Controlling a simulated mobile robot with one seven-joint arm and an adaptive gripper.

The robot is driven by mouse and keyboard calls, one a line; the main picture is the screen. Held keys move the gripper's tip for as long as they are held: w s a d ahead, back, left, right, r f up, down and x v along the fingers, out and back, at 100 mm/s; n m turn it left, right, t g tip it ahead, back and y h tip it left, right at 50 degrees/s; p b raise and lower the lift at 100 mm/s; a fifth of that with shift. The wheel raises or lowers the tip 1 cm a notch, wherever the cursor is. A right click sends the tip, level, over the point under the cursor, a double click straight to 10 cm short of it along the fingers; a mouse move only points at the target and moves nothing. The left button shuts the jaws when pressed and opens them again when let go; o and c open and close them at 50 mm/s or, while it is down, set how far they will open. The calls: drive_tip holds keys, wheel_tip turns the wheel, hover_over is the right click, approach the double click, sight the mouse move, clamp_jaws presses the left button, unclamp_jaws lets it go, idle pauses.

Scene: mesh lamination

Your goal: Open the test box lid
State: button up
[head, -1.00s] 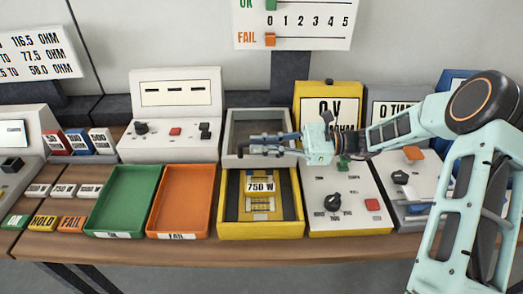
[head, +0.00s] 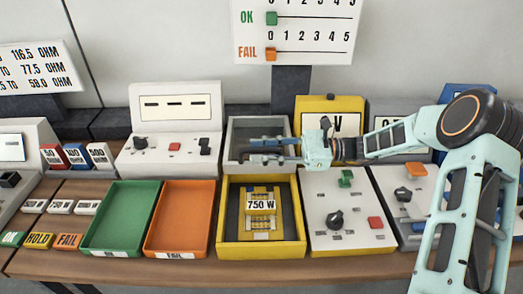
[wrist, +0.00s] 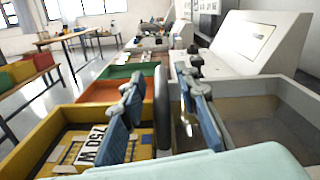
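The yellow test box (head: 227,238) stands on the bench with its inside in view. A part labelled 750 W (head: 261,206) lies in it. The grey tray-like lid (head: 233,130) stands raised behind the box, hinged side down. My gripper (head: 255,150) is in front of the lid, fingers pointing left. In the wrist view, my gripper (wrist: 165,120) is open, with a dark rounded edge (wrist: 162,100) between its fingers and apart from both. The open box (wrist: 30,150) is left of the fingers there and the grey lid (wrist: 270,112) right of them.
Green (head: 118,250) and orange (head: 176,246) trays sit left of the box. A white console (head: 180,155) stands behind the trays.

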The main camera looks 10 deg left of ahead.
drive_tip(key=v, duration=1.2)
